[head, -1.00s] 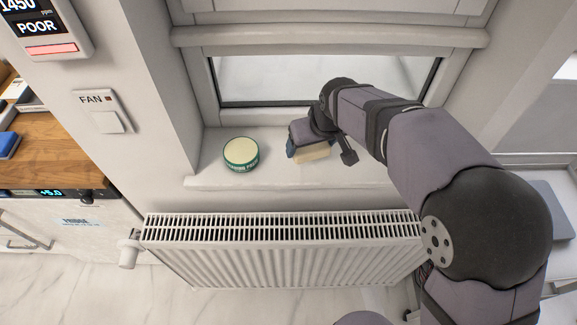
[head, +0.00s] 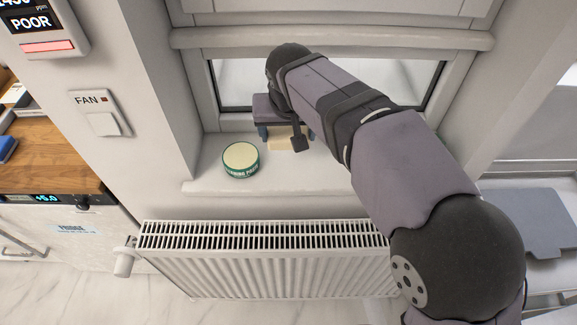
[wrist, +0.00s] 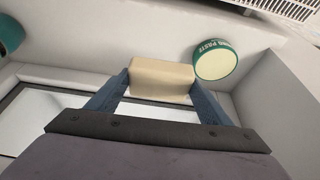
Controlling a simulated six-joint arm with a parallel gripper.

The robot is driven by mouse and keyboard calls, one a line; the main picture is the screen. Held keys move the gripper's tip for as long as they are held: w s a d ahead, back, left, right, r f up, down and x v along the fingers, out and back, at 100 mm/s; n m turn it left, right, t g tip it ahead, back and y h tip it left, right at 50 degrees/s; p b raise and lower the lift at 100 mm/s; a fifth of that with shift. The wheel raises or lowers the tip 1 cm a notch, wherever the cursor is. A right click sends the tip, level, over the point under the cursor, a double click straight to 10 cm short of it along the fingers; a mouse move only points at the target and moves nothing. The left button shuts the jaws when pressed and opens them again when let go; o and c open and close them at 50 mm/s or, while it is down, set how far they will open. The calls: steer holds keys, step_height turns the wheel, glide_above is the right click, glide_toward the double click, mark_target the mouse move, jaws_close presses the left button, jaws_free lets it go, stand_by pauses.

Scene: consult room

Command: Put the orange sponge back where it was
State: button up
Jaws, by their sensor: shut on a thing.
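No plainly orange sponge shows in either view. My gripper (head: 285,136) is shut on a pale cream, sponge-like block (head: 288,143), over the white window sill (head: 315,180). In the wrist view the block (wrist: 161,78) sits between the two blue fingers of my gripper (wrist: 160,88). The wrist and jaws hide part of it in the head view. I cannot tell whether its underside touches the sill.
A green tin of cleaning paste (head: 241,160) with a pale top stands on the sill, just left of the block. The window frame (head: 330,40) is close behind my gripper. A white radiator (head: 265,258) is below the sill. The sill's right part is bare.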

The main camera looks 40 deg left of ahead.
steer(key=shift+f+p, duration=0.95)
steer(key=shift+f, duration=4.05)
steer(key=shift+f, duration=0.15)
steer(key=o, duration=1)
steer(key=shift+r, duration=0.25)
steer(key=b+v, duration=0.2)
steer(key=v, duration=1)
steer(key=shift+a, duration=0.1)
